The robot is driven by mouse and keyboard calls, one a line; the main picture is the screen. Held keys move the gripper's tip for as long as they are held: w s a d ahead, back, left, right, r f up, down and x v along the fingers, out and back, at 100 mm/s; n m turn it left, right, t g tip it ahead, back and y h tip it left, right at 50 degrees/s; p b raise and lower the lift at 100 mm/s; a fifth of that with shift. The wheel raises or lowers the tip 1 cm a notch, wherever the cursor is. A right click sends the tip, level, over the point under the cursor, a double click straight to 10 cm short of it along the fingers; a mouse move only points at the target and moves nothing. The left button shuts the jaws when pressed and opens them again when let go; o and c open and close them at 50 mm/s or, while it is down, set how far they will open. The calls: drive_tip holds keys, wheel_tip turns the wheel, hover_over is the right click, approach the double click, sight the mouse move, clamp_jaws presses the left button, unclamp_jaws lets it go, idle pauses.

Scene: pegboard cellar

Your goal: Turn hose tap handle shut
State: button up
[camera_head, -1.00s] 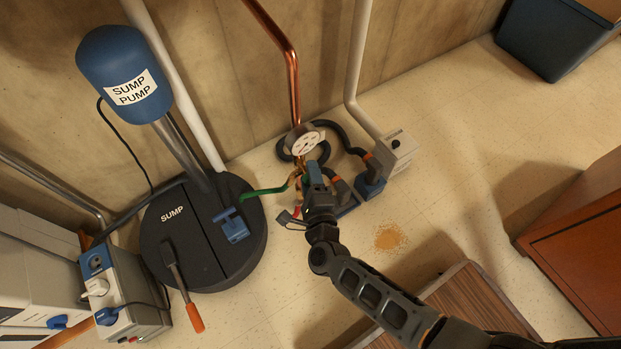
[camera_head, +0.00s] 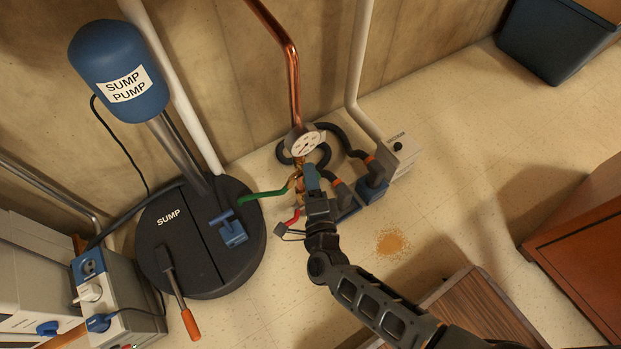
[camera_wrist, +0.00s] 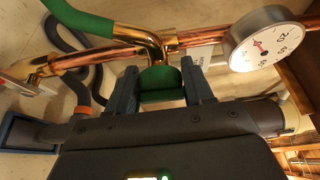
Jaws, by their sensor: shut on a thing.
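The hose tap is a brass fitting (camera_wrist: 168,41) on a copper pipe, with a curved brass spout running into a green hose (camera_wrist: 85,22). The hose also shows in the head view (camera_head: 262,195), reaching left to the sump lid. A green tap handle (camera_wrist: 162,83) sits between the blue fingers of my gripper (camera_wrist: 165,88), just below the brass body in the wrist view. My gripper is shut on this handle. In the head view my gripper (camera_head: 312,180) is at the pipe and hides the handle.
A dial gauge (camera_head: 306,143) is mounted on the copper pipe (camera_head: 292,75) close to my gripper. A red part (camera_head: 292,216) and dark hoses (camera_head: 345,140) crowd the spot. The black sump lid (camera_head: 190,250) is left. Open floor (camera_head: 440,190) lies right.

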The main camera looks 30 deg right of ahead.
drive_tip(key=o, duration=1)
drive_tip(key=shift+s, duration=0.1)
drive_tip(key=shift+p+v, duration=0.85)
drive_tip(key=shift+v, duration=3)
